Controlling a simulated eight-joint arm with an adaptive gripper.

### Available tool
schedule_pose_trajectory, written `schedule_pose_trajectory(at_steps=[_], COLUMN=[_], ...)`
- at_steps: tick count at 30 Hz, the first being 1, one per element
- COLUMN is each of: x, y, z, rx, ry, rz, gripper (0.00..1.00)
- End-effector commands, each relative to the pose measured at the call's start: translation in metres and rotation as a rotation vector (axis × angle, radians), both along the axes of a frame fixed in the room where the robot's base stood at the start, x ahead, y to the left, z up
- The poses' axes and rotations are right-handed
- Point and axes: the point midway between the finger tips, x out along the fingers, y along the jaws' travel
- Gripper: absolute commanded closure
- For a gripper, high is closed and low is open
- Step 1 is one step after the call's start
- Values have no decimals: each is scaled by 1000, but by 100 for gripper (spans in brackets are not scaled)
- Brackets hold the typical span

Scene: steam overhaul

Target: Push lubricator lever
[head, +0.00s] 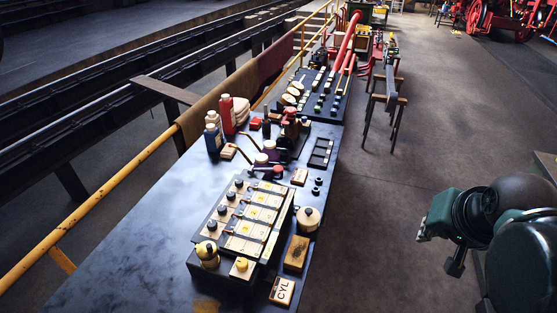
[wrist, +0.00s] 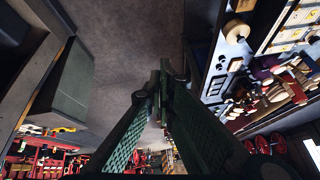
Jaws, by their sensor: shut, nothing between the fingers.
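My gripper (head: 426,232) is at the right in the head view, in the air over the floor, well apart from the workbench. In the wrist view its two green fingers (wrist: 164,78) meet at the tips with nothing between them. A small dark device with a red knob (head: 277,170) stands mid-bench in the head view, behind the labelled box. It may carry the lubricator lever, but it is too small to tell. The wrist view shows the bench items tilted at the right, and I cannot single out the lever there.
The workbench (head: 130,225) holds a labelled box (head: 250,222), a round cream-topped pot (head: 307,219), a CYL plate (head: 282,291), a dark slotted tray (head: 320,153) and bottles (head: 227,115). A yellow rail (head: 95,208) runs along its left. Open floor (head: 390,215) lies between bench and gripper.

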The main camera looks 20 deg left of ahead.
Motion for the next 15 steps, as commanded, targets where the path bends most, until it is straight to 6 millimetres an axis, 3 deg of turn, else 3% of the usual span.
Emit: schedule_pose_trajectory(at_steps=[15], x=[58], y=[42], z=[39], rx=[123], ry=[91], rz=[-162], gripper=[100])
